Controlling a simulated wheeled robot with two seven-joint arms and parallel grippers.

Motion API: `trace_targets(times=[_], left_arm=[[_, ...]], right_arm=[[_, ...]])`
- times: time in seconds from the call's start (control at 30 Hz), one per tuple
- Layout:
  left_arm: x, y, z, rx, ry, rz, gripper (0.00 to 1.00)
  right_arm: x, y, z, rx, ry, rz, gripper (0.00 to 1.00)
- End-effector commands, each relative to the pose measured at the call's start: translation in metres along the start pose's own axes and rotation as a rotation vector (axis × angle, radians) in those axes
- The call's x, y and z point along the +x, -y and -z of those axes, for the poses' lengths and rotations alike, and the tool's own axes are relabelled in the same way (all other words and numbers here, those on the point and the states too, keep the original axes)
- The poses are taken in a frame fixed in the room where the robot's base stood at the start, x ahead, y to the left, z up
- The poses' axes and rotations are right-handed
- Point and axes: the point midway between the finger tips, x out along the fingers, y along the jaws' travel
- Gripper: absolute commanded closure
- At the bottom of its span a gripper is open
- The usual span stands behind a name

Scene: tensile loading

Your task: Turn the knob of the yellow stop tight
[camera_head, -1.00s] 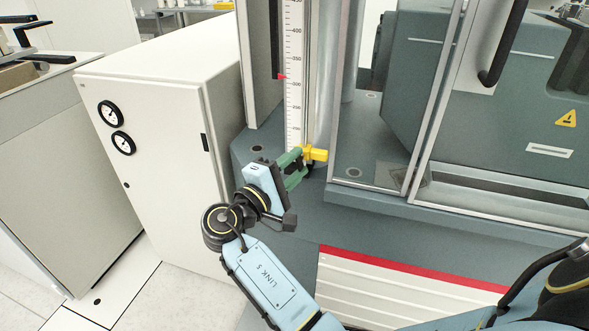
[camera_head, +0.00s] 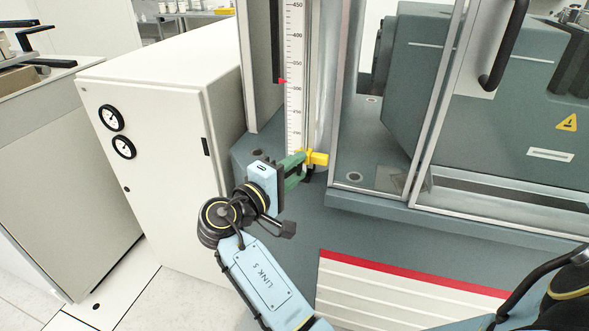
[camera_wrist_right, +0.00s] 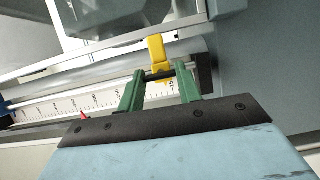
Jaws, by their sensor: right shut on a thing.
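The yellow stop (camera_head: 317,157) sits low on the white vertical scale of the testing machine in the head view. It also shows in the right wrist view (camera_wrist_right: 157,50), above the green fingers. My right gripper (camera_head: 301,164) is at the stop, its green fingers reaching in from the left. In the right wrist view the gripper (camera_wrist_right: 160,76) has its two fingers on either side of a dark knob (camera_wrist_right: 159,75) just below the yellow body, shut on it. The knob is mostly hidden in the head view. My left gripper is not in view.
The white scale (camera_head: 295,80) rises behind the stop, with a red pointer (camera_head: 282,81) higher up. A framed clear door (camera_head: 440,110) stands to the right. A white cabinet with gauges (camera_head: 150,140) stands to the left. The grey machine base (camera_head: 345,220) is clear in front.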

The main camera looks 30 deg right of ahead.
Motion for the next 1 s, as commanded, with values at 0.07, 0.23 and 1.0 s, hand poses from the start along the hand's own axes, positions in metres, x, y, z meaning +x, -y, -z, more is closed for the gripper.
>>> trace_targets(times=[0.07, 0.23, 1.0], left_arm=[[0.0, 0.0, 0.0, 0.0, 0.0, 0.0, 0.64], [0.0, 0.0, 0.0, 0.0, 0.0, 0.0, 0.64], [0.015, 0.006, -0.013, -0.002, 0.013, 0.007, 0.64]], right_arm=[[0.0, -0.001, 0.0, 0.003, -0.001, 0.0, 0.63], [0.0, 0.0, 0.0, 0.001, -0.001, 0.0, 0.44], [-0.069, -0.001, 0.001, -0.001, -0.002, 0.001, 0.44]])
